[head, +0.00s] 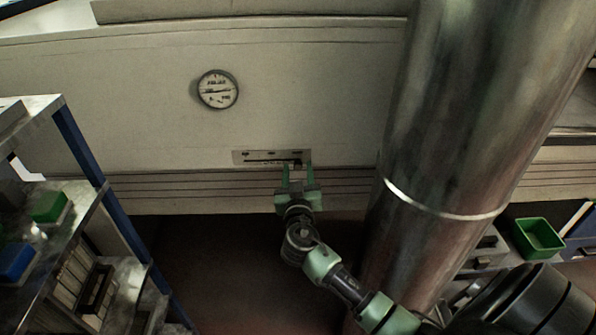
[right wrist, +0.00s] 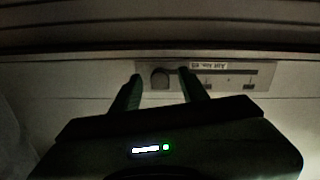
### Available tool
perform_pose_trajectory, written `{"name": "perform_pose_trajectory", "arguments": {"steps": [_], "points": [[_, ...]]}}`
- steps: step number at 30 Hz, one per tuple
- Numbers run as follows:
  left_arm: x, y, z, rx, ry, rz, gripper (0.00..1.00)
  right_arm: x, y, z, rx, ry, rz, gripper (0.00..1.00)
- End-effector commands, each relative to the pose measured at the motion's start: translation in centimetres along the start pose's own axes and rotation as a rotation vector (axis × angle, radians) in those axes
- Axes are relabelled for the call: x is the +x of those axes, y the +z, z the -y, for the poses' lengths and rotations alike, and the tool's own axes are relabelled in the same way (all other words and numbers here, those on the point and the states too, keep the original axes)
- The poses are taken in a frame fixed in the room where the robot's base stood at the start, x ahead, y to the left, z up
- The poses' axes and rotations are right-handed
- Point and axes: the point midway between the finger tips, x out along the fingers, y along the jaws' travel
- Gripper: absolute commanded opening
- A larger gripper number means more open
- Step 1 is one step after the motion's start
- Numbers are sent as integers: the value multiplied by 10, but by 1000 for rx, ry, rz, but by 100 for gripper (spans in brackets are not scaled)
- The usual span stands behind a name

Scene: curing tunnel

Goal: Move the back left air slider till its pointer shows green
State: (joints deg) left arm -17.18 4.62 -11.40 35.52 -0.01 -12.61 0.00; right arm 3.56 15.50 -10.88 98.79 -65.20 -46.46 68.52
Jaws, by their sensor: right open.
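The air slider plate (head: 243,156) is a pale strip with a dark slot, set low in the cream tunnel wall. A round dial (head: 217,90) hangs above the plate. Its dark pointer lies near level; no green shows clearly on it. My left gripper is out of view.
A thick shiny metal pipe (head: 455,120) stands close on the right of my right arm. Another green bin (head: 540,238) sits at the right.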

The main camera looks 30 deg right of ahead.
Motion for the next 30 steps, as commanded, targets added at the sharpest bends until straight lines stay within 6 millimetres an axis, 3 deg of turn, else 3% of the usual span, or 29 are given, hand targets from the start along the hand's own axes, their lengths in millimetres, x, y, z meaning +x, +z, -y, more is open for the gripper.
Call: {"name": "perform_pose_trajectory", "arguments": {"steps": [1, 6, 30], "points": [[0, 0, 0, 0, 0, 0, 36, 0, 0, 0, 0, 0, 0, 44], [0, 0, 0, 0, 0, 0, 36, 0, 0, 0, -1, 0, 0, 0], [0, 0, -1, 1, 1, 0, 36, -1, 1, 0, -1, 0, 2, 0]]}}
